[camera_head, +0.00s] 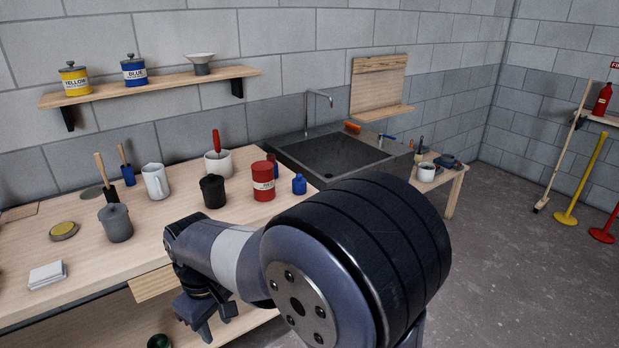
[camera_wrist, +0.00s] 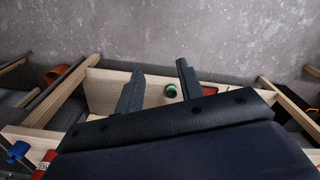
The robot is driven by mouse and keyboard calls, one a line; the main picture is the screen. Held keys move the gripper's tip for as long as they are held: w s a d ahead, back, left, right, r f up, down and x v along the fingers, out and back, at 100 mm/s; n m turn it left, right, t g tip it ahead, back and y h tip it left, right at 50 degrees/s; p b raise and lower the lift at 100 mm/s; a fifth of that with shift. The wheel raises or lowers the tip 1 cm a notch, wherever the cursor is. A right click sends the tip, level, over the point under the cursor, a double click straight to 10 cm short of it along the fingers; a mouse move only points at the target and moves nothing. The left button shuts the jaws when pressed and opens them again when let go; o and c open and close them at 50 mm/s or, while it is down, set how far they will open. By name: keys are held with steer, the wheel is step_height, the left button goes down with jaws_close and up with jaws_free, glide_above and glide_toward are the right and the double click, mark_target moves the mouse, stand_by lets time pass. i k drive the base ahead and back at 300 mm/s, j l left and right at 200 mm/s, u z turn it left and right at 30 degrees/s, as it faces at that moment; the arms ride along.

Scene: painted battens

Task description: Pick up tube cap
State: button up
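A small dark green round piece, which looks like the tube cap (camera_wrist: 171,91), shows in the wrist view against pale wood, between the lines of my two fingers. My gripper (camera_wrist: 160,70) is open, with a wide gap and nothing held between the fingers. I cannot tell how far the cap lies beyond them. In the head view my gripper (camera_head: 206,322) hangs in front of the bench's front edge, below the top. A dark green round thing (camera_head: 159,341) shows at the bottom edge there, left of my gripper; I cannot tell if it is the same piece.
The wooden bench top (camera_head: 85,268) carries a grey lidded pot (camera_head: 117,224), a black pot (camera_head: 213,191), a red can (camera_head: 263,182) and a white jug (camera_head: 156,182). A dark sink (camera_head: 335,155) stands behind. Wooden rails surround the cap in the wrist view. Open floor (camera_head: 500,240) lies right.

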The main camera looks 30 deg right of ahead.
mark_target(299, 183)
steer(key=i+l+z, duration=0.4)
steer(key=i, duration=0.6)
steer(key=i+z, duration=0.45)
steer(key=i, duration=0.5)
